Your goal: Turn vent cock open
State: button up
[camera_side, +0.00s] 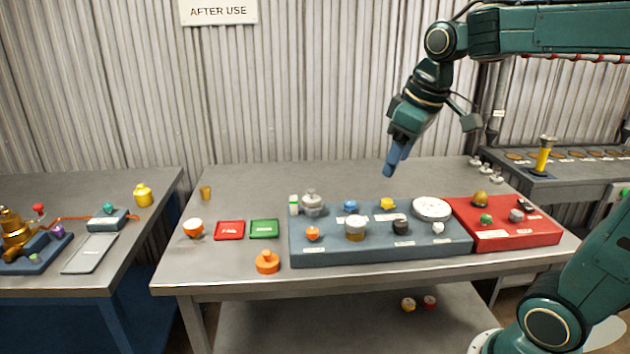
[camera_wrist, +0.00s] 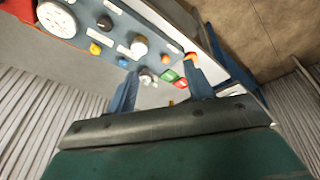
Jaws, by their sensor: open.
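My gripper (camera_side: 392,170) hangs above the back of the middle table, over a blue panel (camera_side: 300,252), apart from everything. Its two blue fingers stand apart and empty in the wrist view (camera_wrist: 160,70). The panel carries several knobs: blue (camera_side: 350,206), yellow (camera_side: 387,203), orange (camera_side: 312,233), black (camera_side: 401,225) and small white (camera_side: 438,228). It also holds a grey fitting (camera_side: 312,203), a white-topped brass cylinder (camera_side: 355,229) and a round white dial (camera_side: 432,208). The labels are too small to read, so I cannot tell which part is the vent cock.
A red panel (camera_side: 545,238) with small fittings adjoins on the right. The table's back strip is mostly clear. A corrugated wall stands behind.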

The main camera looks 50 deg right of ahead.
jog(key=w+d+g, duration=0.1)
jog(key=w+d, duration=0.4)
jog(key=n+g, duration=0.2)
jog(key=g, duration=0.1)
send_over(387, 200)
notch_tip(387, 200, down, 11)
jog(key=shift+s+y, duration=0.1)
jog(key=shift+y, duration=0.3)
jog(key=shift+f, duration=0.1)
notch_tip(387, 200, down, 14)
jog(key=shift+a+r, duration=0.1)
jog(key=shift+r, duration=0.15)
jog(key=c, duration=1)
